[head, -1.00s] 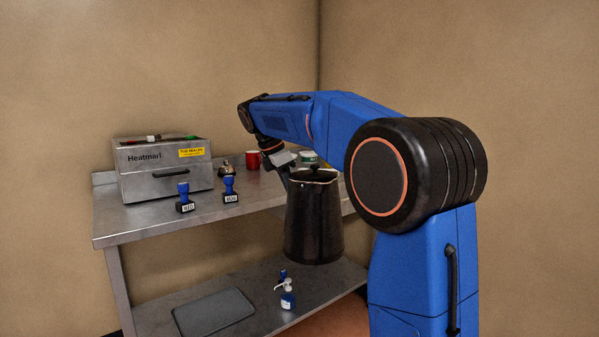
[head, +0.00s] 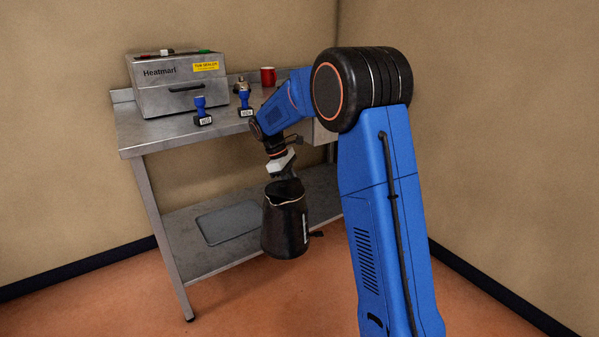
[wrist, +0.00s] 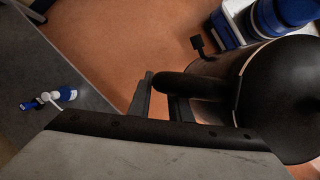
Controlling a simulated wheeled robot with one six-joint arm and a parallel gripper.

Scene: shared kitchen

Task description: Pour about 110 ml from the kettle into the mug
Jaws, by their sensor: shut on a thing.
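The dark kettle (head: 284,230) hangs in the air in front of the table, below the tabletop's level. My gripper (head: 282,176) is above it in the head view. In the wrist view my gripper (wrist: 160,97) is shut on the kettle's black handle (wrist: 193,86), with the kettle's body (wrist: 282,88) to the right. The kettle looks close to upright, perhaps slightly tilted. The red mug (head: 268,77) stands at the back of the tabletop, well away from the kettle. What is inside the mug and kettle is hidden.
A grey tray (head: 235,222) lies on the lower shelf. Floor (head: 240,300) in front is clear.

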